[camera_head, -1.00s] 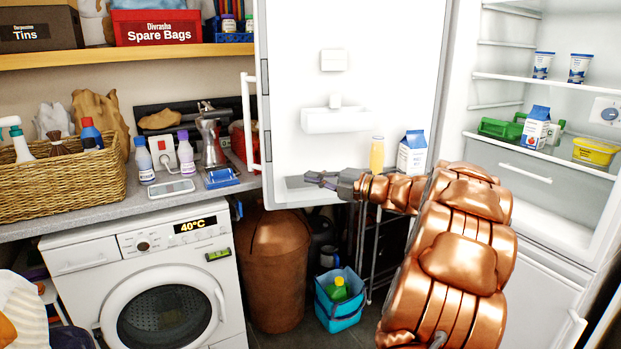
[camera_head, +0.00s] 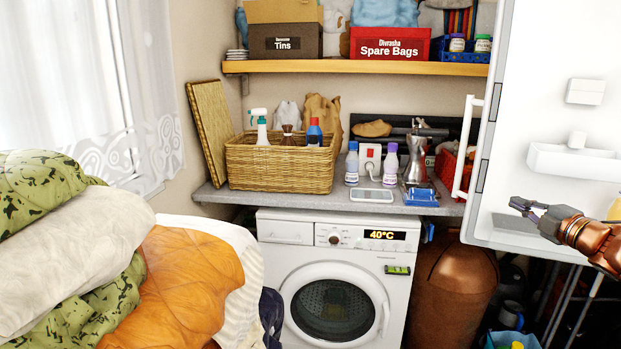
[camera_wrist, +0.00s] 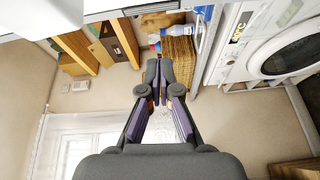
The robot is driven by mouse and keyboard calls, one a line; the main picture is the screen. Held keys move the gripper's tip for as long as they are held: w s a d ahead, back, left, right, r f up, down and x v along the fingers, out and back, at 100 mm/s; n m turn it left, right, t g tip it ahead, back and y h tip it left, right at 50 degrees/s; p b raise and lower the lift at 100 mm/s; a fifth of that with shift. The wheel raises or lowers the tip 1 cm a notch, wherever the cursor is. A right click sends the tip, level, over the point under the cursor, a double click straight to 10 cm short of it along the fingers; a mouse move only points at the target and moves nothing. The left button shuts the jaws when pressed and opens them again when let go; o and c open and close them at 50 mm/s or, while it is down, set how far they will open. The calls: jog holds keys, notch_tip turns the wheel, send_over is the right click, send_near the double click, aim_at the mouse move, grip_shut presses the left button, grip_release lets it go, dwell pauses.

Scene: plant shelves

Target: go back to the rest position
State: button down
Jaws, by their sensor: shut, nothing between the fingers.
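My gripper (camera_head: 527,208) is at the right of the head view, at the end of my copper-coloured arm. It is in front of the open fridge door (camera_head: 545,110), and whether it touches the door cannot be told. In the wrist view my gripper (camera_wrist: 160,72) has its dark fingers together, with nothing between them. Most of my arm is outside the head view.
A washing machine (camera_head: 335,225) stands under a counter with a wicker basket (camera_head: 285,172), bottles and a moka pot (camera_head: 416,165). A shelf (camera_head: 360,68) holds boxes. Piled bedding (camera_head: 100,250) fills the lower left. A copper bin (camera_head: 450,285) stands right of the washer.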

jog(key=s+a+f+m+g+h, duration=0.9)
jog(key=a+f+m, duration=0.3)
jog(key=a+m, duration=0.25)
jog(key=s+a+f+m+g+y, duration=0.2)
jog(key=s+a+f+g, duration=0.15)
jog(key=s+a, duration=0.55)
jog(key=s+a+f+m+g+y, duration=0.1)
jog(key=s+a+f+g+y, duration=0.25)
jog(key=s, duration=0.85)
jog(key=s+a+f+m+g+y, duration=0.1)
jog(key=s+a+f+m+g, duration=0.2)
jog(key=s+a, duration=0.7)
notch_tip(320, 180, up, 13)
jog(key=d+n+p, duration=0.1)
jog(key=p, duration=1.1)
jog(key=shift+d+r, duration=0.2)
jog(key=shift+d, duration=0.05)
jog(key=shift+f+n+h, duration=0.1)
jog(key=shift+n+h, duration=0.15)
jog(key=shift+d, duration=0.1)
